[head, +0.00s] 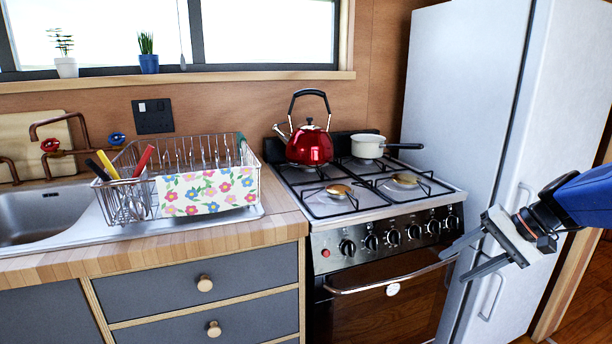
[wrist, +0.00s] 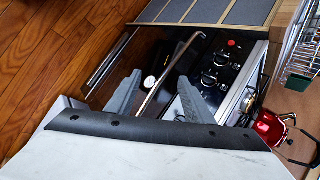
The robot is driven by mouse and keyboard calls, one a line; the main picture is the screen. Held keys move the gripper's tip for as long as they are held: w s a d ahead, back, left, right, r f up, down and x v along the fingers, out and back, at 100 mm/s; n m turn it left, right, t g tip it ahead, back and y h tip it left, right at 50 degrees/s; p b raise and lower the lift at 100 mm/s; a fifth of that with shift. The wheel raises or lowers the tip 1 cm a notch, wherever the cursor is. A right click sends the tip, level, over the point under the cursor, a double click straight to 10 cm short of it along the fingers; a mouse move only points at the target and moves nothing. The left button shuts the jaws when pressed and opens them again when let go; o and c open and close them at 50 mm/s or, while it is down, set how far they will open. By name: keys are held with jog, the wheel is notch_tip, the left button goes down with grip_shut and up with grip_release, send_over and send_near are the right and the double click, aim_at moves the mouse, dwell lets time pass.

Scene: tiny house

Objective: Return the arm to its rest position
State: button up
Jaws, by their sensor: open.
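My gripper (head: 462,257) is at the right of the head view, in front of the stove's right side and the white fridge. Its two fingers are spread apart with nothing between them. In the wrist view my gripper (wrist: 158,97) also shows open, its fingers pointing toward the oven front. The oven handle (head: 395,275) lies beyond the fingers; it also shows in the wrist view (wrist: 168,75). I cannot tell the exact gap between the fingers and the oven.
The stove (head: 345,215) carries a red kettle (head: 310,146) and a white saucepan (head: 368,146). The white fridge (head: 460,100) stands close behind my arm. Wooden floor (wrist: 60,60) is open beside the oven.

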jog(key=s+a+f+n+h, duration=0.2)
jog(key=s+a+n+h, duration=0.1)
jog(key=s, duration=0.6)
jog(key=s+a+f+n+t+h, duration=0.1)
jog(key=s+a+f+n+h, duration=0.2)
jog(key=s, duration=0.6)
jog(key=shift+s+a+f+h, duration=0.2)
jog(key=shift+s+a+h, duration=0.2)
jog(key=shift+a+h, duration=0.25)
